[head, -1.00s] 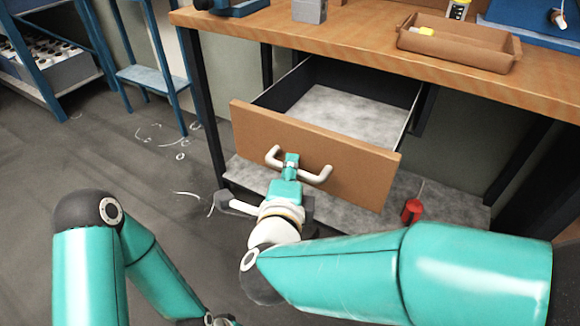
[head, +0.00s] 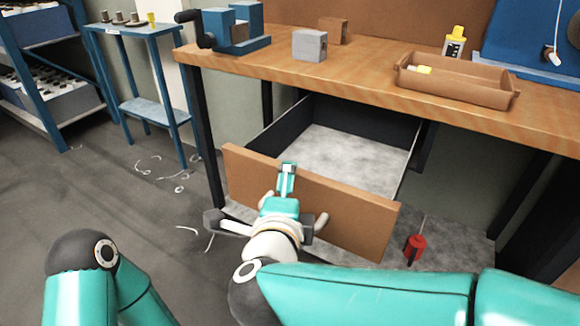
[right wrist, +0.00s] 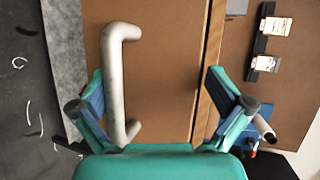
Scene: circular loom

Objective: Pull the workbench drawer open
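The workbench drawer (head: 352,157) is pulled well out, its grey inside showing empty. Its brown front panel (head: 350,215) carries a pale bar handle (head: 322,222), mostly hidden behind my right gripper in the head view. My right gripper (head: 286,175) is at the drawer front, its tip over the panel's upper part. In the right wrist view the handle (right wrist: 114,80) lies close to the left finger of my open right gripper (right wrist: 155,88). The right finger stands well apart from it, so the handle is not clamped. My left gripper is out of view.
The workbench top (head: 370,82) overhangs the drawer and carries a blue vise (head: 232,28), a grey block (head: 310,45) and a brown tray (head: 455,85). A red object (head: 414,248) stands on the lower shelf. Floor at left is mostly clear.

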